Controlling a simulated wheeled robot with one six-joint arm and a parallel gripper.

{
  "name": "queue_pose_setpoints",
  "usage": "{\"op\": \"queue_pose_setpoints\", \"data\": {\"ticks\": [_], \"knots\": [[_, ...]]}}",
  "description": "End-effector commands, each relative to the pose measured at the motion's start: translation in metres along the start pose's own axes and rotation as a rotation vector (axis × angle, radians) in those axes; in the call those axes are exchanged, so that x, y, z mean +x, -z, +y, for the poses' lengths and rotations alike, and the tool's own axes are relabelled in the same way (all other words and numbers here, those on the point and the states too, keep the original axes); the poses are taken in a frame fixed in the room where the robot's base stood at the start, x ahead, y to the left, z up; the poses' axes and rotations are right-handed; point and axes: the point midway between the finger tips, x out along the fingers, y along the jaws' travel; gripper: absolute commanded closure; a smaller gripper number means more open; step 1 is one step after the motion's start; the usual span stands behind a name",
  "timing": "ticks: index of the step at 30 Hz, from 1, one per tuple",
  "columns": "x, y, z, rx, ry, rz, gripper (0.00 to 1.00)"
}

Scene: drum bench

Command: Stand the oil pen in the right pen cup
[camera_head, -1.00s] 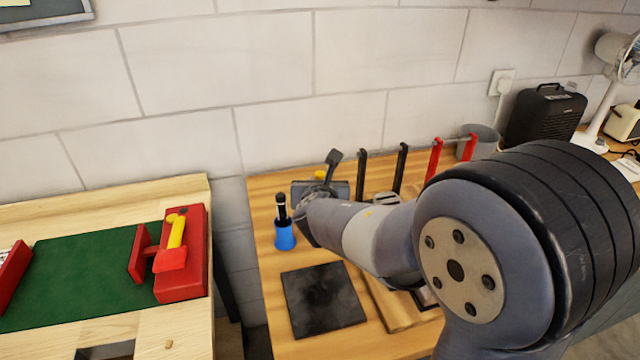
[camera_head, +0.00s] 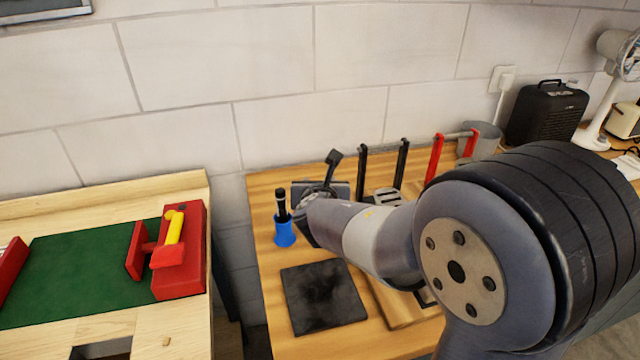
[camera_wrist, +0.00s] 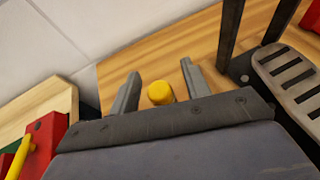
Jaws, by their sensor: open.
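My gripper (camera_wrist: 160,68) is open in the wrist view, its two grey fingers apart. A rounded yellow end (camera_wrist: 160,92) shows between the fingers, close to the gripper's body. I cannot tell whether it is the oil pen, and the rest of it is hidden. In the head view a blue cup (camera_head: 284,233) stands on the bench left of my wrist, with a black pen-like thing (camera_head: 281,204) upright in it. I see only this one pen cup, so I cannot tell whether it is the right one. My arm hides the bench behind it.
A dark square mat (camera_head: 323,297) lies in front of the cup. Black upright bars (camera_head: 401,165), a red bar (camera_head: 434,160) and a grey bin (camera_head: 487,138) stand behind my arm. A red vise (camera_head: 184,255) is on the left bench, across a gap.

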Motion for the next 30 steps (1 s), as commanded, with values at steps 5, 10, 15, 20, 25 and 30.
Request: {"op": "queue_pose_setpoints", "data": {"ticks": [5, 10, 15, 20, 25, 30], "knots": [[-0.005, -0.001, 0.000, -0.001, -0.001, -0.001, 0.55], [-0.027, -0.002, 0.001, 0.001, -0.002, -0.003, 0.55], [-0.059, -0.002, 0.001, 0.001, -0.003, -0.002, 0.55], [-0.086, -0.002, 0.001, 0.000, -0.003, -0.001, 0.55], [-0.103, -0.001, 0.001, 0.001, -0.001, -0.002, 0.55], [-0.108, 0.000, 0.000, -0.001, -0.001, 0.000, 0.55]]}}
